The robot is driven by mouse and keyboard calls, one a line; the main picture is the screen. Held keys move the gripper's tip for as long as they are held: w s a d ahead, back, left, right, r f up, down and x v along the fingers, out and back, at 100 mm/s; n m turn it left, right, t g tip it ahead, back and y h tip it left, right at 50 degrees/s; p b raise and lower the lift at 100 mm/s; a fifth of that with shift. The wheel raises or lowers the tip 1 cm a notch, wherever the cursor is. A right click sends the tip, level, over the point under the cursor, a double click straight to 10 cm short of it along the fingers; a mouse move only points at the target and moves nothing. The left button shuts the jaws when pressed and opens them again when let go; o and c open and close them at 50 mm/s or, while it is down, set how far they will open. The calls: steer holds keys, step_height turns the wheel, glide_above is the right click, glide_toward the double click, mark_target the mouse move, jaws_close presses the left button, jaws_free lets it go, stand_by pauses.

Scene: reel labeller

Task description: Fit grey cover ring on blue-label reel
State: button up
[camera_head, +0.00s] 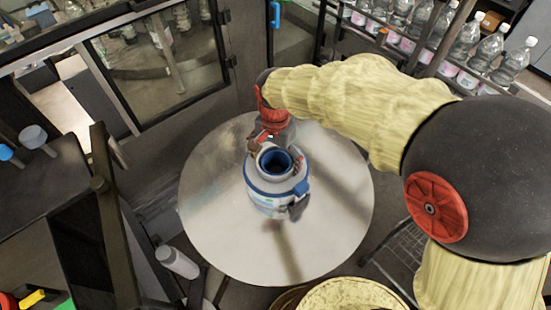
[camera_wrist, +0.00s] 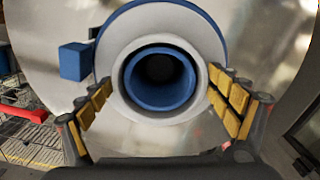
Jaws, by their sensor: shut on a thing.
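The grey cover ring (camera_wrist: 119,80) is between the yellow-padded fingers of my gripper (camera_wrist: 160,82), which is shut on it. In the wrist view the ring surrounds a blue tube with a dark bore (camera_wrist: 160,78). The blue-label reel (camera_head: 266,204) stands upright on a round metal table, with a blue rim and a label patch on its front. In the head view the grey ring (camera_head: 259,160) is at the reel's top, around the blue opening. My gripper (camera_head: 272,148) reaches it from behind. I cannot tell whether the ring is fully seated.
The round metal table (camera_head: 215,190) is otherwise clear around the reel. A blue block (camera_wrist: 75,62) juts from the reel's rim. A white bottle (camera_head: 177,262) is near the table's lower left. Bottles (camera_head: 465,42) line a rack at the upper right.

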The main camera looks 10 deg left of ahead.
steer(key=o, duration=1.1)
steer(key=shift+c, duration=0.2)
steer(key=shift+r, duration=0.1)
step_height(320, 180, up, 12)
